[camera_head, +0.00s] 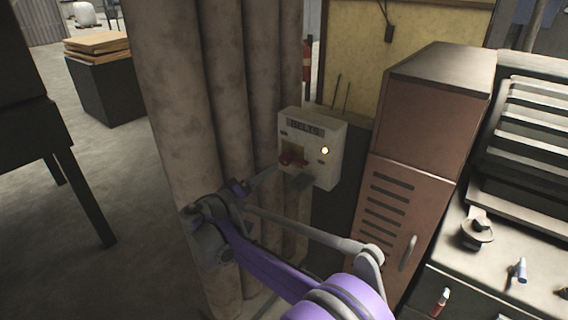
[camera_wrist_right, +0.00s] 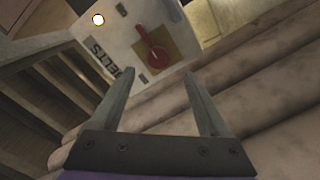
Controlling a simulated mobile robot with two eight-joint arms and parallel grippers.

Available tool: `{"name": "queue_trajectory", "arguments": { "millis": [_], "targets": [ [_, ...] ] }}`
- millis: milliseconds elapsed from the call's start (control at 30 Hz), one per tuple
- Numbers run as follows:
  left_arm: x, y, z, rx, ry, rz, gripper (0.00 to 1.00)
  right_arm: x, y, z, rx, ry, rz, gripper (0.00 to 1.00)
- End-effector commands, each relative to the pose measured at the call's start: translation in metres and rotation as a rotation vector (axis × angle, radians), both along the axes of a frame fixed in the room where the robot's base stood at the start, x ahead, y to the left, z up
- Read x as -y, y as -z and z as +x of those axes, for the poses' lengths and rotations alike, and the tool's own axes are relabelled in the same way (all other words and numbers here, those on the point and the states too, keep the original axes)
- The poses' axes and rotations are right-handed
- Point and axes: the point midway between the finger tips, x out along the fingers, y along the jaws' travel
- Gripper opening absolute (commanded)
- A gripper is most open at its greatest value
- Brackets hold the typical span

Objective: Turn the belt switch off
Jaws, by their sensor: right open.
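The belt switch box (camera_head: 335,160) is a pale box labelled "BELTS", mounted beside large upright tubes. In the right wrist view the box (camera_wrist_right: 120,40) appears turned, and the red switch (camera_wrist_right: 157,57) shows a round hub with a narrow lever. A small lamp (camera_head: 325,151) on the box glows. My right gripper (camera_head: 284,178) is open and empty, just in front of the switch. In the right wrist view the switch lies beyond and between the fingertips (camera_wrist_right: 158,75), seemingly untouched. My left gripper is out of view.
Thick mottled tubes (camera_head: 180,95) stand close beside my right gripper. A brown vented cabinet (camera_head: 410,190) is right of the box. A workbench (camera_head: 500,270) with small tools is at the far right. Open floor (camera_head: 130,190) lies at the left.

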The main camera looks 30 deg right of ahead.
Motion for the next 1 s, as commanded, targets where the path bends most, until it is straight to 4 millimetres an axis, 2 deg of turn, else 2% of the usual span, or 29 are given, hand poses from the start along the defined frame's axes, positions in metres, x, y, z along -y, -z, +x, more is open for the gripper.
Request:
{"name": "queue_trajectory", "arguments": {
  "millis": [167,500,700,1000],
  "targets": [
    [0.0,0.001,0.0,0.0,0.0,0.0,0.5,0.007,-0.002,0.01,0.022,0.002,-0.028,0.79],
    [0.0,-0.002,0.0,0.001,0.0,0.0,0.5,0.065,-0.003,0.033,0.021,0.003,-0.027,0.79],
    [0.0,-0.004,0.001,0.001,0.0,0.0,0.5,0.089,-0.003,0.044,0.02,0.001,-0.026,0.79],
    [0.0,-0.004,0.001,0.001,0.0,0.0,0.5,0.098,-0.002,0.047,0.02,-0.001,-0.025,0.79]
  ]
}}
